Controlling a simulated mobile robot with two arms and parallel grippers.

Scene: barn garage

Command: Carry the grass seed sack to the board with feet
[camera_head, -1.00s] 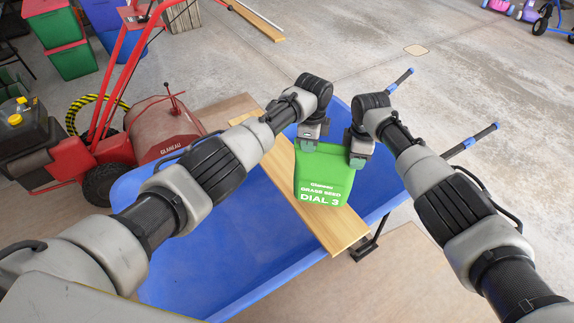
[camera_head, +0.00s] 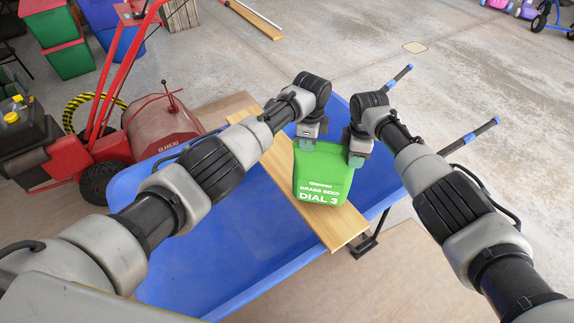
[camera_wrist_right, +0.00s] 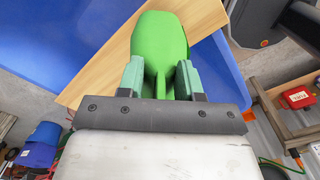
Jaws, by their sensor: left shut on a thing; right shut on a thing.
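The green grass seed sack (camera_head: 322,178) hangs between my two grippers in the head view, its lettered face toward me. My left gripper (camera_head: 309,143) is shut on its upper left edge. My right gripper (camera_head: 356,158) is shut on its upper right edge. The right wrist view shows the green fingers pinching the sack (camera_wrist_right: 158,42). A wooden board (camera_head: 345,229) lies across the blue wheelbarrow tray (camera_head: 215,262), beneath the sack in the picture. I cannot tell whether the sack touches the board.
A red tiller (camera_head: 160,130) stands to the left, close to the tray. The wheelbarrow's blue-gripped handles (camera_head: 468,138) stick out to the right. Colored bins (camera_head: 70,58) stand at the back left.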

